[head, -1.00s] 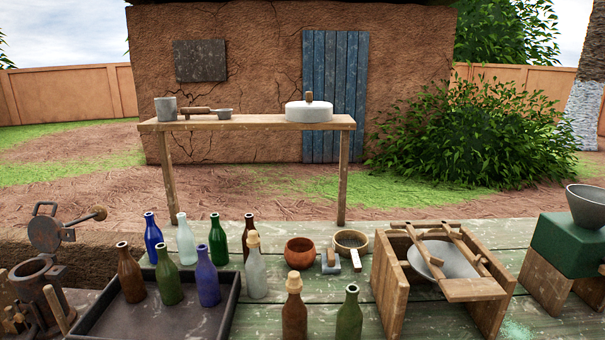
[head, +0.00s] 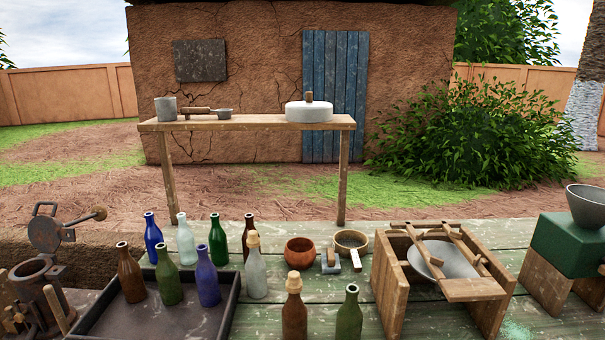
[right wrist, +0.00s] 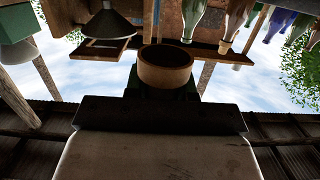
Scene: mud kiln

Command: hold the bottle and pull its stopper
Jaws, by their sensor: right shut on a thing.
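My right gripper (right wrist: 162,93) is shut on a tan, round, cork-coloured piece (right wrist: 165,72) that looks like a stopper; it shows close up in the right wrist view, which is upside down. Whether a bottle is joined to it cannot be told. In the head view, a brown bottle (head: 294,318) at the front has a tan stopper (head: 294,283) in its neck. A clear bottle (head: 256,278) behind it also has a tan stopper (head: 253,240). A green bottle (head: 349,318) at the front right has an open neck. Neither gripper shows in the head view.
A dark tray (head: 225,322) with several bottles stands at the left, beside a metal press (head: 35,275). A wooden stand (head: 388,285) with a metal bowl and a green box (head: 570,245) are at the right.

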